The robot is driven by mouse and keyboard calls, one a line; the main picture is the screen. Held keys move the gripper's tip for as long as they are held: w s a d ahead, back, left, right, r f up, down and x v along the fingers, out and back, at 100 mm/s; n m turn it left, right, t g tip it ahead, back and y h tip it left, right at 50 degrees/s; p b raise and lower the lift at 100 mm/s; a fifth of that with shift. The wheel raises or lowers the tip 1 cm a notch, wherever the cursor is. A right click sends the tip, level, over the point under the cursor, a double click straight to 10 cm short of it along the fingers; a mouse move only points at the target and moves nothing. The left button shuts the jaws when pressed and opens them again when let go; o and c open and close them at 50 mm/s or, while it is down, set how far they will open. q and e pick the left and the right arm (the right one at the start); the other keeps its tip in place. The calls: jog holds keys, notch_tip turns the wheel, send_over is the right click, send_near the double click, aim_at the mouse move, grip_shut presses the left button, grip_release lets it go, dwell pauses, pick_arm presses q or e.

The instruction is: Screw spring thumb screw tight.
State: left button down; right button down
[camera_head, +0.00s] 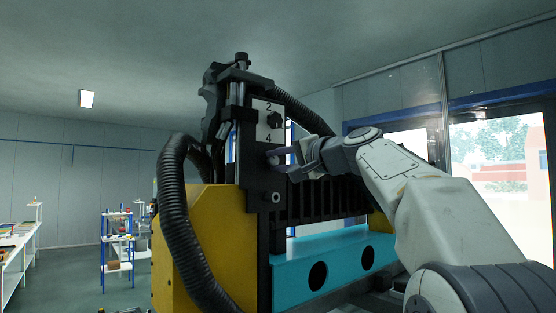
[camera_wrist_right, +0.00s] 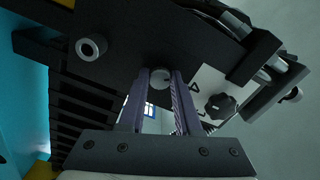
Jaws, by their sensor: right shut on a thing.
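In the head view my right gripper (camera_head: 280,158) reaches in from the right to the front of the black upright plate (camera_head: 253,170). The fingers mostly hide the screw there, and its thread and spring cannot be seen. My left gripper is not in view.
A black knob (camera_head: 275,120) sits on a white plate numbered 2 and 4, above my gripper. A round metal fitting (camera_head: 276,197) protrudes below. A thick black hose (camera_head: 178,215) loops at the left over the yellow housing (camera_head: 213,230). A teal beam (camera_head: 330,268) runs below.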

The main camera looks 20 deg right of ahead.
jog(key=m+p, duration=0.1)
jog(key=m, duration=0.5)
jog(key=shift+d+r, duration=0.1)
jog(key=m+p, duration=0.2)
jog(key=m, duration=0.4)
jog(key=m+p, duration=0.2)
jog(key=m, duration=0.1)
jog(key=shift+m, duration=0.3)
jog(key=m+p, duration=0.1)
jog(key=m, duration=0.2)
jog(key=shift+m+p, duration=0.3)
jog(key=shift+p, duration=0.05)
jog(key=m+p, duration=0.1)
jog(key=m, duration=0.2)
jog(key=shift+f+m+p, duration=0.25)
jog(key=shift+m+p, duration=0.3)
jog(key=shift+m, duration=0.35)
jog(key=shift+f, duration=0.1)
jog(key=c, duration=0.6)
grip_release()
